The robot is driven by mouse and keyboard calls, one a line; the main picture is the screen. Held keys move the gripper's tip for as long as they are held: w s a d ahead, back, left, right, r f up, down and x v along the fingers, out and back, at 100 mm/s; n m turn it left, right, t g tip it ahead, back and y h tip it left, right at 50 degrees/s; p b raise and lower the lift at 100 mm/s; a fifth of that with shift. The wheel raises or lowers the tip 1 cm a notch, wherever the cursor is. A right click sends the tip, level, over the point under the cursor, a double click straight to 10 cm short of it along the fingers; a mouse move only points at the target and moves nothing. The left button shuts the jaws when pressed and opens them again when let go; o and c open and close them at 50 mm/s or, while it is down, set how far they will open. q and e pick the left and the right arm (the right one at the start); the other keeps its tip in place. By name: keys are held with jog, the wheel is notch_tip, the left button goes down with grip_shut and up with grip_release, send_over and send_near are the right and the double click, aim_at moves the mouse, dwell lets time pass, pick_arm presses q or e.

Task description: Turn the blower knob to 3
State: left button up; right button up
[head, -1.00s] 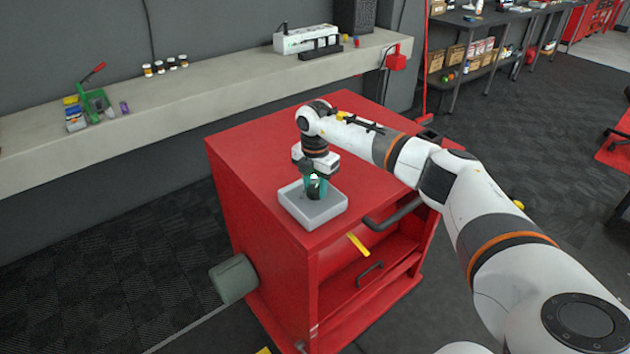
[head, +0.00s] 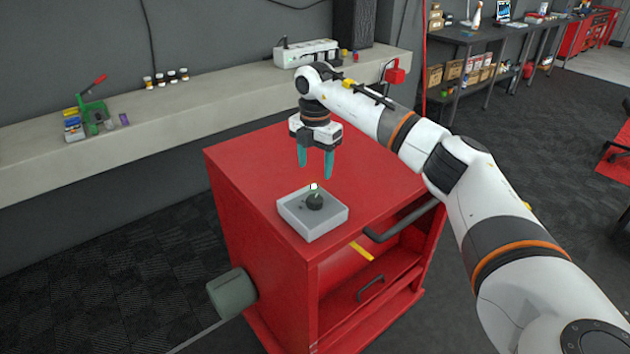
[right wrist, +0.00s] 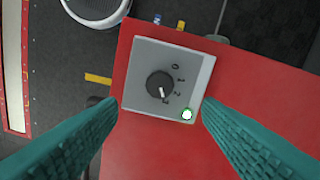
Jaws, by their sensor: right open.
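The blower knob (head: 314,201) is a dark round knob on a light grey control box (head: 329,222) on top of the red cabinet. In the right wrist view the knob (right wrist: 158,82) has a white pointer line aimed down, at or very near the 3 mark. The marks 0, 1, 2 and 3 curve around its right side. A small lit white-green lamp (right wrist: 187,114) sits at the box corner. My right gripper (head: 315,166) is open and empty, its teal fingers pointing down above the knob, apart from it. My left gripper is out of view.
The red cabinet (head: 250,165) has a dark front handle (head: 403,220) and an open front below. A grey cylinder (head: 232,292) sticks out of its left side. A wall shelf (head: 215,95) with small items runs behind. The cabinet top around the box is clear.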

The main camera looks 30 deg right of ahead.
jog(key=shift+r, duration=1.25)
